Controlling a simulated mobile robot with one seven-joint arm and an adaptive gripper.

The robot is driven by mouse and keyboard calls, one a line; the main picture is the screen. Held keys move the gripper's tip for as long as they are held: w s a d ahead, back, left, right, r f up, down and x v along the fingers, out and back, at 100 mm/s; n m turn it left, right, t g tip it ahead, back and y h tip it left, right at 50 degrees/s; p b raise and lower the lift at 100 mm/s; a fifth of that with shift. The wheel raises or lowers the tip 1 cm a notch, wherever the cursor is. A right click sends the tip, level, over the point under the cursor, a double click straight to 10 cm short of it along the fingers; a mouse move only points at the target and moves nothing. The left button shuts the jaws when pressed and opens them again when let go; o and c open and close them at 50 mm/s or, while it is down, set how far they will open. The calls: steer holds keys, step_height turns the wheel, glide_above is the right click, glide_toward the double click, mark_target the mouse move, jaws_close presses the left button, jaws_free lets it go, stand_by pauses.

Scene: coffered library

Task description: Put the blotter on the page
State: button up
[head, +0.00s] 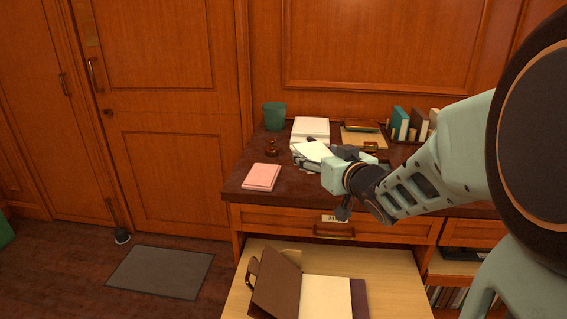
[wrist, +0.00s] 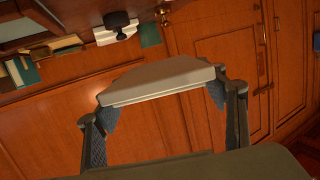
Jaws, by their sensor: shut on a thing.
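My gripper (head: 322,163) is shut on a pale grey-white slab, which I take to be the blotter (head: 312,152). In the wrist view the blotter (wrist: 160,82) spans the space between the two dark finger pads. It is held tilted above the desk in the head view. Its underside and any contact with the desk are hidden. A white pad or book (head: 310,128) lies on the desk just behind it. An open brown book with a cream page (head: 327,297) lies in the pulled-out drawer below; which one is the page is unclear.
The open drawer (head: 388,272) juts out below. A grey mat (head: 160,272) lies on the floor at left.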

mark_target(308, 179)
steer(key=w+f+b, duration=0.1)
steer(key=w+f, duration=0.2)
steer(key=w, duration=0.4)
steer(key=shift+w+f+b, duration=0.15)
steer(key=shift+f+b, duration=0.15)
steer(key=shift+f, duration=0.05)
steer(key=w+f+b, duration=0.1)
steer(key=w+f, duration=0.4)
steer(key=shift+d+b, duration=0.1)
steer(key=shift+b, duration=0.3)
steer(key=shift+c, duration=0.2)
steer(key=shift+w+f, duration=0.2)
steer(key=shift+f, duration=0.15)
steer(key=shift+w+f+b, duration=0.15)
steer(key=shift+f+b, duration=0.45)
steer(key=shift+f, duration=1)
steer(key=shift+f, duration=0.2)
steer(key=o, duration=1.2)
